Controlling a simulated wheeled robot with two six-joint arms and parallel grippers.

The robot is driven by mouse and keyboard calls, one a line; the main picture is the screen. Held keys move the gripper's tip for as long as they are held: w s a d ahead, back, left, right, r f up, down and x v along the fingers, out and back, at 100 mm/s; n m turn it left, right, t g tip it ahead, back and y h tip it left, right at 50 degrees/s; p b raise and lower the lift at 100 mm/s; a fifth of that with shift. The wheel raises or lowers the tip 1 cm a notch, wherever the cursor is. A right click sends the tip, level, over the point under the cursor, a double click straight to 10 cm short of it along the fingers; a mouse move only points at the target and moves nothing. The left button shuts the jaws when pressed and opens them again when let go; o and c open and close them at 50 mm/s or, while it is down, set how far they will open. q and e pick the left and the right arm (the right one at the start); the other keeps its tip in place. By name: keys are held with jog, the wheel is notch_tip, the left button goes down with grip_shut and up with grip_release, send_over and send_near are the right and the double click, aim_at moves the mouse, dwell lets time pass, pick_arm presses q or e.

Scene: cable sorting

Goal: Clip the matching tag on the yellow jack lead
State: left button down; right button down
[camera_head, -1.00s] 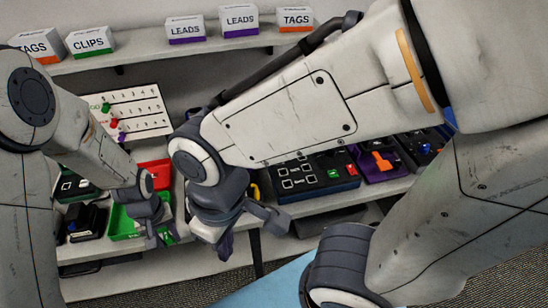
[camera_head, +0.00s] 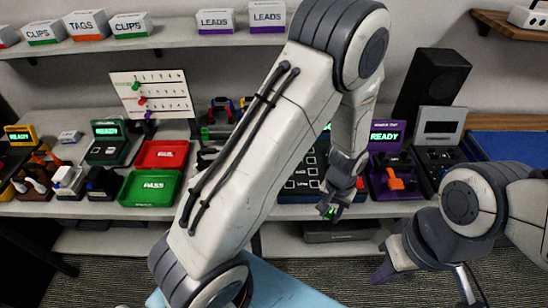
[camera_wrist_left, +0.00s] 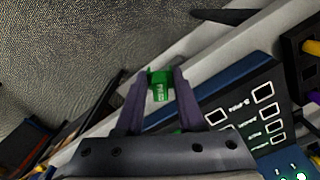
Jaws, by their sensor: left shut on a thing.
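My left gripper (camera_head: 336,204) is shut on a small green piece (camera_head: 330,213), held just in front of the bench edge. In the left wrist view the green piece (camera_wrist_left: 160,84) sits between the purple fingertips of my left gripper (camera_wrist_left: 160,92); its pale lettering is too small to read. My right gripper (camera_head: 428,282) hangs low at the right, apart from the bench, its fingers spread and empty. I cannot make out the yellow jack lead in the head view; my left arm covers part of the bench. A small yellow part (camera_wrist_left: 312,47) shows at the wrist view's right edge, not clearly identifiable.
A dark panel with white squares (camera_head: 302,183) lies behind the left gripper. A red tray (camera_head: 162,154) and green tray (camera_head: 150,188) stand left of my arm. A purple station (camera_head: 385,178) stands right. A pegboard (camera_head: 165,80) and labelled boxes (camera_head: 268,15) are behind.

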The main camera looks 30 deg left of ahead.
pick_arm(q)
jog(key=a+r+m+p, duration=0.3)
jog(key=a, duration=0.6)
jog(key=s+a+r+m+p, duration=0.1)
jog(key=a+r+m+p, duration=0.1)
jog(key=a, duration=0.6)
jog(key=s+a+r+m+p, duration=0.1)
jog(key=a+r+m+p, duration=0.2)
jog(key=a, duration=0.6)
jog(key=shift+a+r+m+p, duration=0.2)
jog(key=shift+r+m, duration=0.3)
jog(key=shift+m, duration=0.25)
jog(key=shift+a+r+m+p, duration=0.15)
jog(key=shift+r+m, duration=0.35)
jog(key=shift+m, duration=0.25)
jog(key=shift+s+a, duration=0.15)
jog(key=shift+f, duration=0.1)
jog(key=shift+f+b, duration=1.95)
jog(key=shift+f, duration=0.3)
jog(key=shift+s+a, duration=0.15)
jog(key=shift+f+b, duration=0.55)
jog(key=shift+f, duration=0.5)
